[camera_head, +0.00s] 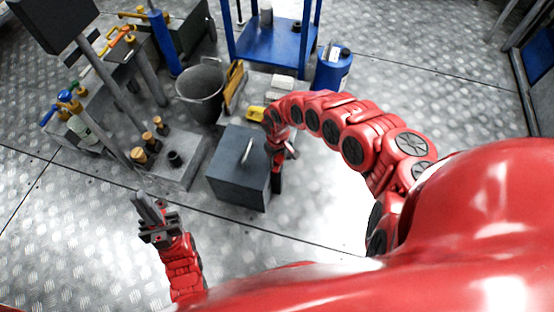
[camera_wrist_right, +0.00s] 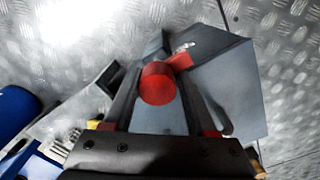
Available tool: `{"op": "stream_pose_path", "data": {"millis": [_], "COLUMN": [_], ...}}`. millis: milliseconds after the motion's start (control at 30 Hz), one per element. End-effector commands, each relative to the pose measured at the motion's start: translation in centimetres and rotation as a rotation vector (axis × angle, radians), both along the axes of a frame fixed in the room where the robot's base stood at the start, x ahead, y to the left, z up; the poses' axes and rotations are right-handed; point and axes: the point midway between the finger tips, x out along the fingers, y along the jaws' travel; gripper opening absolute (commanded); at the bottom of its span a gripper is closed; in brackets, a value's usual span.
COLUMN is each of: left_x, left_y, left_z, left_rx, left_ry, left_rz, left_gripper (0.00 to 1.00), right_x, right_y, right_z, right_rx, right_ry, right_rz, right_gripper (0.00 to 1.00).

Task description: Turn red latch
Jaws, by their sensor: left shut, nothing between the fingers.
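The red latch (camera_wrist_right: 158,83) shows in the right wrist view as a round red end with a red arm behind it, at the side of the grey box (camera_wrist_right: 228,85). In the head view the grey box (camera_head: 235,168) stands on the floor, with a pale handle on its lid. My right gripper (camera_head: 277,180) is at the box's right side. In the wrist view its fingers (camera_wrist_right: 160,92) lie on both sides of the latch's red end; I cannot tell whether they press on it. My left gripper (camera_head: 150,205) is shut and empty, left of the box and away from it.
A grey bucket (camera_head: 201,95), a yellow item (camera_head: 256,113) and a blue canister (camera_head: 333,68) stand behind the box. A blue table (camera_head: 272,42) is farther back. A grey block with brass fittings (camera_head: 172,165) is at left. The floor in front is open.

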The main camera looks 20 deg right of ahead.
Motion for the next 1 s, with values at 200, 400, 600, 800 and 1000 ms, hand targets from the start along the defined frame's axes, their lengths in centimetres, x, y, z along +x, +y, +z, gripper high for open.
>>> {"op": "stream_pose_path", "data": {"millis": [200, 400, 600, 800, 1000], "left_x": [0.00, 0.00, 0.01, 0.01, 0.01], "left_y": [0.00, 0.00, 0.00, 0.00, 0.00], "left_z": [0.00, 0.00, 0.00, 0.00, 0.00], "left_rx": [0.000, 0.000, 0.000, 0.000, 0.000], "left_ry": [0.000, 0.000, 0.000, 0.000, 0.000], "left_rz": [0.000, 0.000, 0.000, 0.000, 0.000], "left_gripper": [0.00, 0.00, 0.00, 0.00, 0.00], "right_x": [-0.04, -0.06, -0.05, -0.14, -0.14], "right_y": [-0.48, -0.41, -0.26, -0.17, -0.18], "right_z": [0.01, 0.10, 0.12, 0.00, -0.03], "right_rx": [-0.007, -0.011, -0.008, -0.005, -0.005], "right_ry": [0.003, 0.003, 0.003, 0.004, 0.005], "right_rz": [-0.027, -0.373, -0.830, -1.210, -1.541], "right_gripper": [0.07, 0.00, 0.00, 0.00, 0.00]}}
